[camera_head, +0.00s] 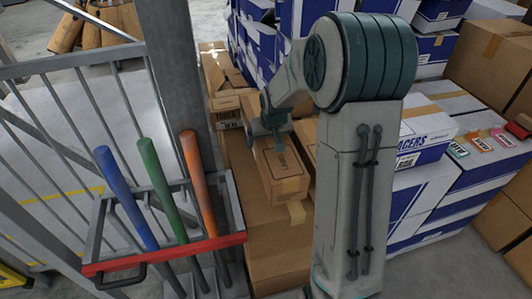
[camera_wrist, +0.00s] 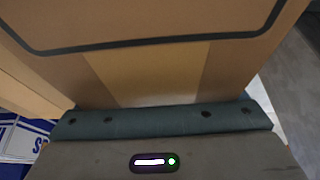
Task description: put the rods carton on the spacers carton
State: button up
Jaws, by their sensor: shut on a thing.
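A long brown carton, the rods carton (camera_head: 281,178), lies at centre in the head view, its small print unreadable. My gripper (camera_head: 274,132) is at its far part and shut on it. In the wrist view the carton (camera_wrist: 140,72) fills the top, close against the teal gripper edge (camera_wrist: 160,118); the fingertips are hidden. The spacers carton (camera_head: 430,132), white and blue with lettering ending "ACERS", stands right of my arm, partly hidden by it. The held carton is apart from it. I cannot tell whether the held carton still touches the brown boxes beneath.
A large brown box (camera_head: 272,235) lies below the held carton. A rack (camera_head: 165,255) with blue, green and orange handles stands left beside a grey post (camera_head: 178,80). Blue-white cartons are stacked behind. Small coloured items (camera_head: 480,143) lie on the right stack.

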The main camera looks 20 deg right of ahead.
jog(key=shift+a+f+b, duration=0.1)
jog(key=shift+f+b, duration=0.2)
jog(key=shift+f, duration=2.35)
jog(key=shift+f, duration=0.15)
jog(key=o, duration=1.4)
